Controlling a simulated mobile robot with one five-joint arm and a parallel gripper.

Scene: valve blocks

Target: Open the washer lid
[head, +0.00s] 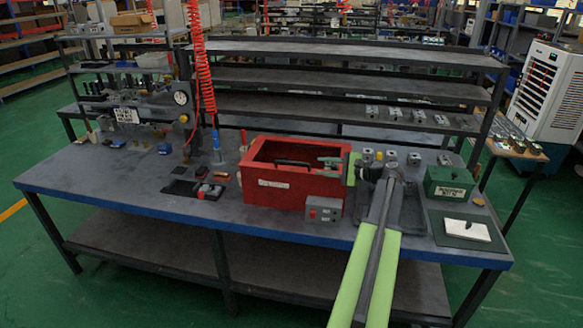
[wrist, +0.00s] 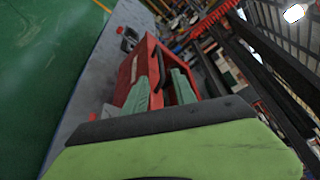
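The washer is a red box (head: 280,190) with a pale label, standing on the workbench in the head view. Its red body also shows in the wrist view (wrist: 127,75). A black bar handle (head: 293,163) spans its recessed dark top. The same handle shows in the wrist view (wrist: 161,72), seen in the gap between the fingers. My gripper (head: 325,165) has pale green fingers and is over the right end of the box. In the wrist view my gripper (wrist: 160,88) has its fingers apart with nothing held. Whether it touches the handle cannot be told.
A grey button box (head: 324,209) stands before the washer. Small metal blocks (head: 391,156) and a dark tray (head: 408,225) lie to the right, near a green box (head: 450,184). A red coiled hose (head: 200,60) hangs at the left. The bench's left front is clear.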

